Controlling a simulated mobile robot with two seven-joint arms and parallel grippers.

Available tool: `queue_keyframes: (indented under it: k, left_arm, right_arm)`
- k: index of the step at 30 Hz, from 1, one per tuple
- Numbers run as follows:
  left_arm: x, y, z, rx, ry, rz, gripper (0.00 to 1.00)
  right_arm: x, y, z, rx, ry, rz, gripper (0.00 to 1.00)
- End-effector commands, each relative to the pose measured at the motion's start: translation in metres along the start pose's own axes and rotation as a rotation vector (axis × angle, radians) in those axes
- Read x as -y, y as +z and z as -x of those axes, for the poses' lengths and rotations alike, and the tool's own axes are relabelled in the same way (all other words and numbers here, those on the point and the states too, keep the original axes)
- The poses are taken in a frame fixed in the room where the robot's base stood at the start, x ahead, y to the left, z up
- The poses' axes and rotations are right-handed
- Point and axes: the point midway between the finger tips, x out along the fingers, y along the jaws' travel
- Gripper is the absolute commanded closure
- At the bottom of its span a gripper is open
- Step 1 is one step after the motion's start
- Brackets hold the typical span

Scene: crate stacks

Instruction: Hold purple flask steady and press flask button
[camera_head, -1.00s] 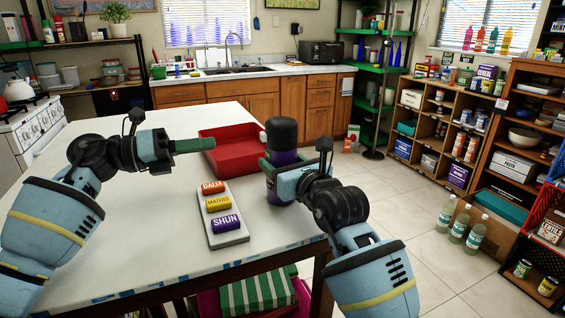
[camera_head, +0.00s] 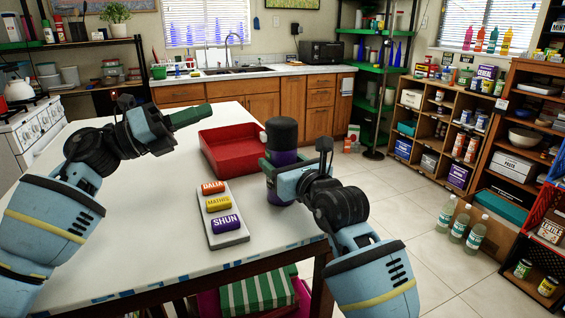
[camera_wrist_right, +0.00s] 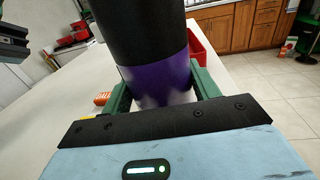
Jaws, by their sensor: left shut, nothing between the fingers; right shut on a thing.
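The purple flask (camera_head: 282,157), with a black upper part and a purple band, stands upright on the white table near its right edge. My right gripper (camera_head: 278,168) is shut on it. The right wrist view shows the flask (camera_wrist_right: 160,80) between the green fingers of the right gripper (camera_wrist_right: 165,95). My left gripper (camera_head: 190,116) is shut and empty, raised over the table to the left of the flask and apart from it. A button on the flask cannot be made out.
A red tray (camera_head: 236,168) lies behind and left of the flask. The white table (camera_head: 150,225) is clear left of the board.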

Motion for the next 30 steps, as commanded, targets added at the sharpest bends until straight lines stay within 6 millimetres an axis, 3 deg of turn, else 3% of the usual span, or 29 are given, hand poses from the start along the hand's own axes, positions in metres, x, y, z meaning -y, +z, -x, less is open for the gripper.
queue_keyframes:
  k: [3,9,16,23,30]
  left_arm:
    - [0.029,0.031,-0.004,0.168,-0.076,0.053,1.00]
    - [0.057,0.073,0.003,0.431,-0.166,0.219,1.00]
    - [0.054,0.099,0.020,0.682,-0.195,0.500,1.00]
    - [0.026,0.094,0.033,0.858,-0.133,0.841,1.00]
    - [-0.009,0.054,0.033,0.933,0.033,1.214,1.00]
  right_arm:
    - [0.000,-0.001,0.000,-0.003,0.000,0.000,0.73]
    - [0.000,-0.001,0.000,-0.003,0.000,0.000,0.73]
    - [0.000,-0.001,0.000,-0.003,0.000,0.000,0.73]
    - [0.000,-0.001,0.000,-0.003,0.000,0.000,0.73]
    - [0.000,-0.001,0.000,-0.003,0.000,0.000,0.73]
